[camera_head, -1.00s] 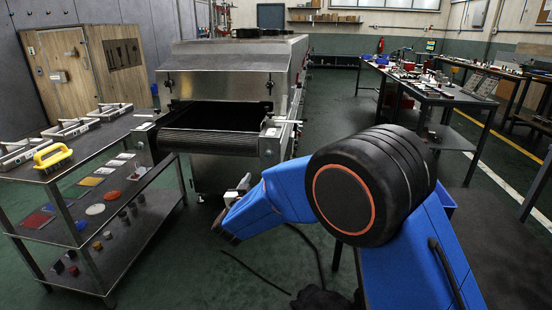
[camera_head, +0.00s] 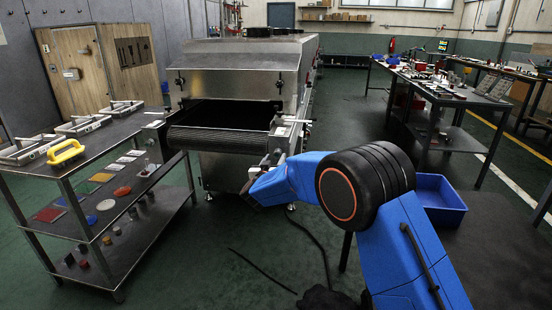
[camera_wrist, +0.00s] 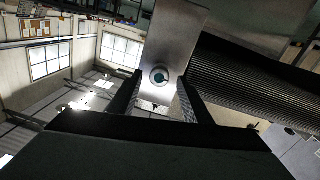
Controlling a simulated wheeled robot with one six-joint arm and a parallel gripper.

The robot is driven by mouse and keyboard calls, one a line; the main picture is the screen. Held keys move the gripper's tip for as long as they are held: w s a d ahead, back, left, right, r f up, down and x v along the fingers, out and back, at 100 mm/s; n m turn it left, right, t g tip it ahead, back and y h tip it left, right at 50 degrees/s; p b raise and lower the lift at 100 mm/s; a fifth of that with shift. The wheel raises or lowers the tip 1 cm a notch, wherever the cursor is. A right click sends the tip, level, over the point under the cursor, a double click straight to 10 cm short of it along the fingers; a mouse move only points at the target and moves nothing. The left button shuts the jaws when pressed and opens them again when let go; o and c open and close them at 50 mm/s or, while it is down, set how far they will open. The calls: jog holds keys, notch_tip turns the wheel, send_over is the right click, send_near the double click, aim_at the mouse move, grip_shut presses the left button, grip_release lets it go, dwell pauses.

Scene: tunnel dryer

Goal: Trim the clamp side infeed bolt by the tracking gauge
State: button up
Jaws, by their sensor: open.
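The tunnel dryer (camera_head: 245,70) stands ahead with its dark ribbed infeed belt (camera_head: 220,138) facing me. In the wrist view, a round bolt head with a teal centre (camera_wrist: 159,76) sits on a metal end plate (camera_wrist: 175,38), beside the belt roller (camera_wrist: 250,85). My gripper (camera_wrist: 158,88) is open, and its two fingers lie on either side of the bolt in the picture. I cannot tell whether they touch it. In the head view my gripper (camera_head: 252,182) is just below the infeed's right end. A small pale fitting (camera_head: 285,122) sits on that end; I cannot tell whether it is the tracking gauge.
A blue bin (camera_head: 438,195) is at right, near a cluttered workbench (camera_head: 425,90). Dark cables (camera_head: 265,270) lie on the floor. The aisle right of the dryer is clear.

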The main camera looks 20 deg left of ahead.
jog(key=shift+w+a, duration=0.15)
jog(key=shift+w, duration=0.85)
jog(key=c, duration=1.1)
jog(key=shift+o, duration=0.2)
jog(key=shift+m, duration=0.5)
